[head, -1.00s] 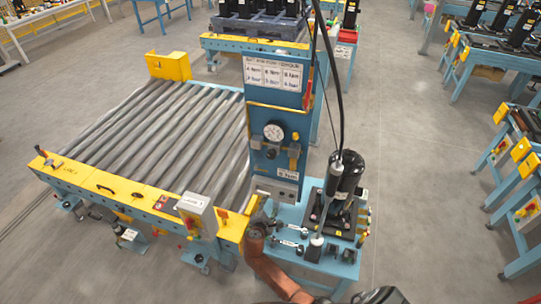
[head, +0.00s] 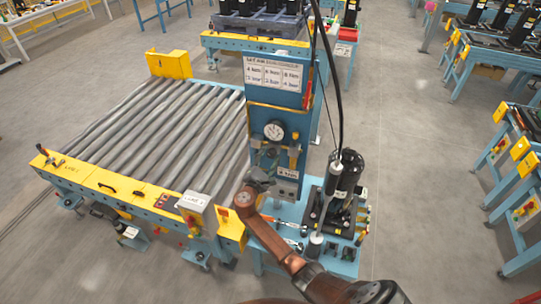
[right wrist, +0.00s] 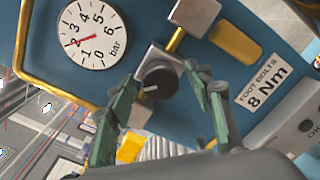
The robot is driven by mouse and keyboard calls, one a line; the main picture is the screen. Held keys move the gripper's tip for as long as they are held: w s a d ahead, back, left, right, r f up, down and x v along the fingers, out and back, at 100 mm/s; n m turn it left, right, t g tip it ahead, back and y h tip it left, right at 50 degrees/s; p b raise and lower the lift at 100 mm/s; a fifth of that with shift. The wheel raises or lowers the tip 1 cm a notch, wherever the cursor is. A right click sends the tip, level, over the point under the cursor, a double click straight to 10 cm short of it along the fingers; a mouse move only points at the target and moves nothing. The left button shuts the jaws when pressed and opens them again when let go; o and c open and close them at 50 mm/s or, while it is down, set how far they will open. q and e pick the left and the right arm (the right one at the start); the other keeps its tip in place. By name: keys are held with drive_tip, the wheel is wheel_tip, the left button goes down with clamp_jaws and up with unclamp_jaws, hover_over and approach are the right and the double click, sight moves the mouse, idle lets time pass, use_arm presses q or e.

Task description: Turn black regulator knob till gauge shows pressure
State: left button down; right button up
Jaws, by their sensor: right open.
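The black regulator knob (right wrist: 158,80) sits on a metal fitting on the blue panel. It has a white mark on its face. The round white pressure gauge (right wrist: 92,35), marked in bar, is at its upper left in the right wrist view; its red needle points to the left, exact reading unclear. The gauge also shows in the head view (head: 274,131). My right gripper (right wrist: 163,88) is open, with its green-padded fingers on either side of the knob in that view; contact cannot be told. In the head view the gripper (head: 260,176) is just below the gauge. My left gripper is not in view.
A roller conveyor (head: 150,130) lies left of the panel. A black compressor (head: 349,172) on a blue stand is close on the right.

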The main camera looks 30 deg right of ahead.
drive_tip(key=shift+w+d, duration=0.1)
drive_tip(key=shift+d, duration=0.05)
drive_tip(key=shift+c, duration=0.3)
drive_tip(key=c, duration=1.1)
